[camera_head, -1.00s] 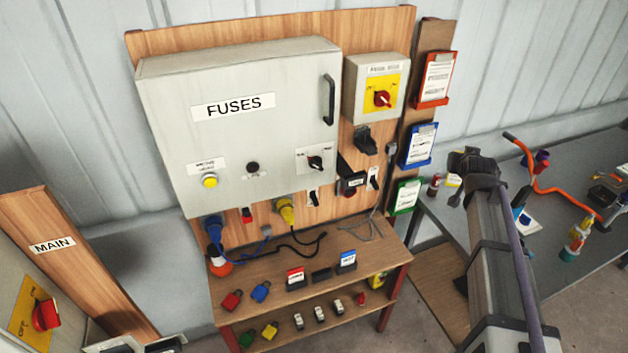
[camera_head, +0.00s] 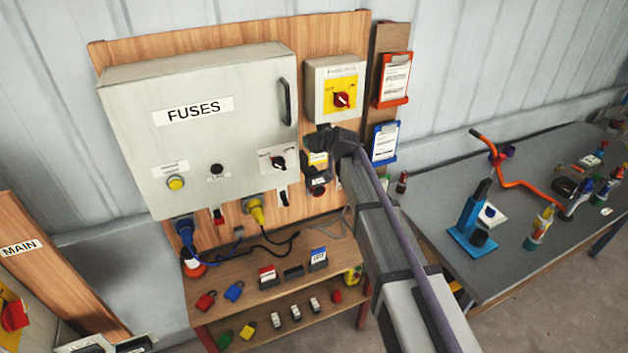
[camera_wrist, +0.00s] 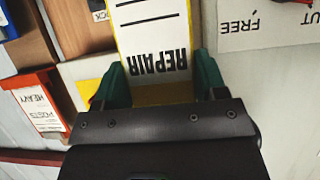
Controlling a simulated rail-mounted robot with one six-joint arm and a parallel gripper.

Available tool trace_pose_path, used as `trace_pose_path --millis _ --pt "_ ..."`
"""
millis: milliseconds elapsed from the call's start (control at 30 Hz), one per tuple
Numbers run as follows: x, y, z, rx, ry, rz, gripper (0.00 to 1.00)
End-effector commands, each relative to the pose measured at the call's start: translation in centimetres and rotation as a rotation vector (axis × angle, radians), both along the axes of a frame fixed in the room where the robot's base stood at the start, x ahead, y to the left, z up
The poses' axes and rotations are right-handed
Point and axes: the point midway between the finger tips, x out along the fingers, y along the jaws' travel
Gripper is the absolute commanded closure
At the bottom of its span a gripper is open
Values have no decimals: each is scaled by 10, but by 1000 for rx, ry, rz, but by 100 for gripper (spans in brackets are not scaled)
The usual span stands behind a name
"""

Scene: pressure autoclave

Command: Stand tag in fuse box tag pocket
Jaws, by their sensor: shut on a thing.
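My gripper (camera_head: 328,146) is at the right side of the fuse board, in front of the small devices below the yellow-plated switch box. In the wrist view my gripper (camera_wrist: 161,78) has its dark green fingers shut on a white and yellow tag (camera_wrist: 152,45) that reads REPAIR, upside down in that picture. The tag also shows in the head view (camera_head: 317,160), partly covered by the gripper. The fuse box (camera_head: 205,120) is grey, closed and labelled FUSES.
The yellow-plated switch box (camera_head: 335,90) is just above my gripper. A red document holder (camera_head: 393,80) and a blue one (camera_head: 384,144) hang to the right. The shelf (camera_head: 225,275) carries padlocks and tags. Cables hang below the fuse box. A grey bench (camera_head: 430,200) with tools stands right.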

Motion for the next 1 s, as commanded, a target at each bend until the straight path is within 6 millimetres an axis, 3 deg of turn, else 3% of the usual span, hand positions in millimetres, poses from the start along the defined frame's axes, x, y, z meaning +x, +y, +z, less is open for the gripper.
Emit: trace_pose_path --millis 33,133,300,500,900,933,1000 --pt "0 0 -16 0 0 0 62" --pt "0 0 -38 0 0 -1 62" --pt "0 0 -41 0 0 -1 62" --pt "0 0 -80 0 0 -1 62" --pt "0 0 -82 0 0 -1 62" --pt "0 0 -80 0 0 -1 32" --pt "0 0 -80 0 0 -1 25"
